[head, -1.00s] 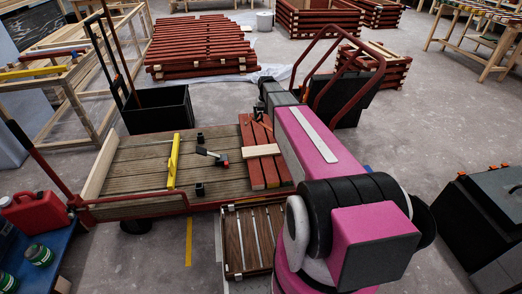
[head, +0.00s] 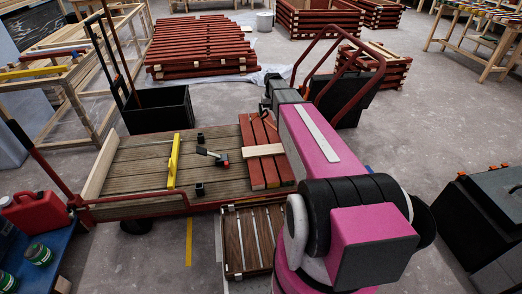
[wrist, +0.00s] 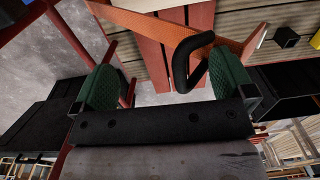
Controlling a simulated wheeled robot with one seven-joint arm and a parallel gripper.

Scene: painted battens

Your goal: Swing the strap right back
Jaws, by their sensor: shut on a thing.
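The orange strap (wrist: 228,36) runs across the red battens (wrist: 193,18) in the wrist view. A black curved loop (wrist: 185,62) sits against it. My gripper (wrist: 165,68) has green pads on either side of the loop; the right pad is close to it, and the exact contact is hard to see. My gripper is shut on the strap's loop. In the head view only a little of the strap (head: 259,118) shows at the far end of the red battens (head: 254,172), and my arm hides much of my gripper.
The battens lie on a slatted trolley deck (head: 130,160) with a pale crosspiece (head: 262,150) over them. A yellow bar (head: 173,160) and small black blocks stand left. The red trolley handle (head: 345,60) rises behind my arm. Open floor (head: 430,130) lies right.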

